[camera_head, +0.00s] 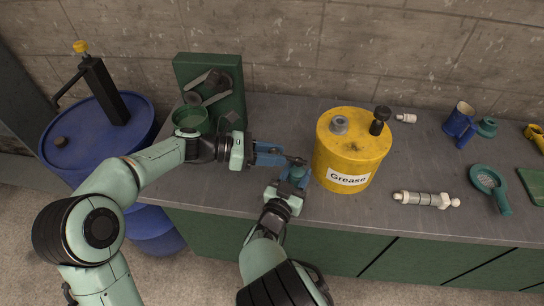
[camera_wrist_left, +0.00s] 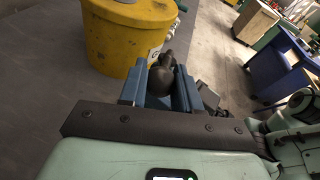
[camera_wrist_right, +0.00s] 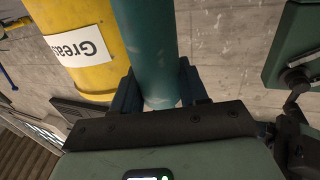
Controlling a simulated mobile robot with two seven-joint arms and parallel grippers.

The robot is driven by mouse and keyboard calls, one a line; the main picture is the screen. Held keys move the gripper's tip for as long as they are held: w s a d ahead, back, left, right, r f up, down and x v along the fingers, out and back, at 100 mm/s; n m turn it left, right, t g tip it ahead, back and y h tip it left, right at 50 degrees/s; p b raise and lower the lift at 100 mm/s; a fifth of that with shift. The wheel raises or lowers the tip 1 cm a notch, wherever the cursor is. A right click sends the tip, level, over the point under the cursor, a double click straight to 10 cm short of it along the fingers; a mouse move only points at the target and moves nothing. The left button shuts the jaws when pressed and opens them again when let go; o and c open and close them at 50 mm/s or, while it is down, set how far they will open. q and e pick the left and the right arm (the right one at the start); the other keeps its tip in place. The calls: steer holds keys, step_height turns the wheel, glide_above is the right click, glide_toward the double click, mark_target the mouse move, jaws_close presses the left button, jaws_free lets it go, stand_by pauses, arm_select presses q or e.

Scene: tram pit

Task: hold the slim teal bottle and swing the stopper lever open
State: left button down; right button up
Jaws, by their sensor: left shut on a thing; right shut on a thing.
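The slim teal bottle (camera_wrist_right: 147,50) runs between the fingers of my right gripper (camera_wrist_right: 155,95), which is shut on it. In the head view my right gripper (camera_head: 291,183) is at the bench's front edge, hiding most of the bottle. My left gripper (camera_head: 272,156) comes in from the left just above it, with its blue fingers pointing right. A dark rounded stopper lever (camera_wrist_left: 165,70) shows between those fingers in the left wrist view, and my left gripper (camera_wrist_left: 160,88) is shut on it. The dark piece also shows at the fingertips in the head view (camera_head: 298,161). The lever's hinge is hidden.
A yellow grease drum (camera_head: 352,150) stands close to the right of both grippers. A white syringe-like tool (camera_head: 427,199), magnifier (camera_head: 490,184) and blue mug (camera_head: 459,121) lie farther right. A blue barrel (camera_head: 85,140) stands left.

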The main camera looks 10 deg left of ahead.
mark_target(295, 159)
arm_select(q)
steer(key=r+y, duration=0.1)
steer(key=d+r+y, duration=0.1)
steer(key=shift+s+r+m+y, duration=0.1)
steer(key=shift+m+y, duration=0.2)
steer(key=shift+y, duration=0.1)
steer(key=r+y, duration=0.1)
steer(key=d+y, duration=0.1)
steer(key=shift+d+r+g+y, duration=0.2)
steer(key=shift+r+g+y, duration=0.1)
steer(key=shift+r, duration=0.05)
steer(key=d+r+y, duration=0.1)
steer(key=y, duration=0.1)
steer(key=shift+d+r+m+y, duration=0.1)
steer(key=shift+d+m+y, duration=0.1)
steer(key=shift+m+y, duration=0.1)
steer(key=shift+d+r+y, duration=0.25)
steer(key=shift+d+y, duration=0.2)
steer(key=shift+y, duration=0.35)
steer(key=shift+d+r+y, duration=0.2)
steer(key=shift+d+y, duration=0.25)
steer(key=shift+y, duration=0.35)
steer(key=c, duration=0.8)
jaws_free()
